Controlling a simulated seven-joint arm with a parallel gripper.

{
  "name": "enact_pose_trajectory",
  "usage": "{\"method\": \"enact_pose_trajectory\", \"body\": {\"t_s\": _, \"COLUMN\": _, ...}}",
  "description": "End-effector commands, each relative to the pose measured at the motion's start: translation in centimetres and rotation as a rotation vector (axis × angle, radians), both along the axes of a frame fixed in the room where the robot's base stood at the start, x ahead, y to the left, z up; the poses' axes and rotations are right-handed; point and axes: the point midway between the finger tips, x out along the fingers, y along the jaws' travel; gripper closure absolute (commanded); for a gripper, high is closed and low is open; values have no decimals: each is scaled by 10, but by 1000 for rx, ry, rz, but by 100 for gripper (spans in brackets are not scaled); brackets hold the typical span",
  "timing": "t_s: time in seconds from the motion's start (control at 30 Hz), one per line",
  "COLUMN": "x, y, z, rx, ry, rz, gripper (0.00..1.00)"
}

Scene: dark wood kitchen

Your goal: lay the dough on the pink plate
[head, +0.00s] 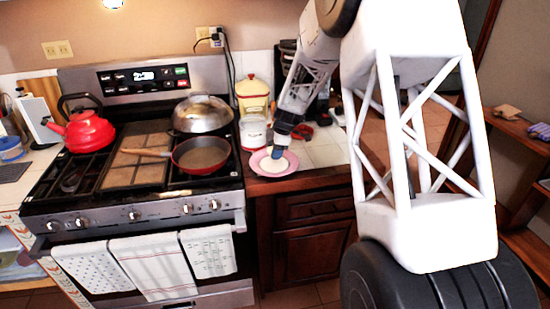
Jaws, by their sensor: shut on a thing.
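The pink plate (254,166) lies on the counter to the right of the stove, near the front edge. A pale, whitish round piece that looks like the dough (270,165) shows within the plate's rim. My gripper (277,154) points down over the plate and is shut on the dough, at its far right side. The fingertips are small here and partly hidden. I cannot tell whether the dough touches the plate.
A red pan (201,155) and a lidded pot (203,115) stand on the stove left of the plate, with a red kettle (85,131) farther left. A white container (253,133) and yellow canister (252,94) stand behind the plate. Tiled counter on the right is partly clear.

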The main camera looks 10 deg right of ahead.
Motion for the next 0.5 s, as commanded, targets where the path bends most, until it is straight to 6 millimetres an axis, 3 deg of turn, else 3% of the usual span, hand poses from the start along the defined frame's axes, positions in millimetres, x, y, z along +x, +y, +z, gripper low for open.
{"method": "enact_pose_trajectory", "body": {"t_s": 0.23, "x": 0, "y": 0, "z": -3, "rx": 0, "ry": 1, "rz": -1, "gripper": 72}}
{"method": "enact_pose_trajectory", "body": {"t_s": 0.5, "x": -1, "y": 0, "z": -29, "rx": 0, "ry": 1, "rz": 0, "gripper": 72}}
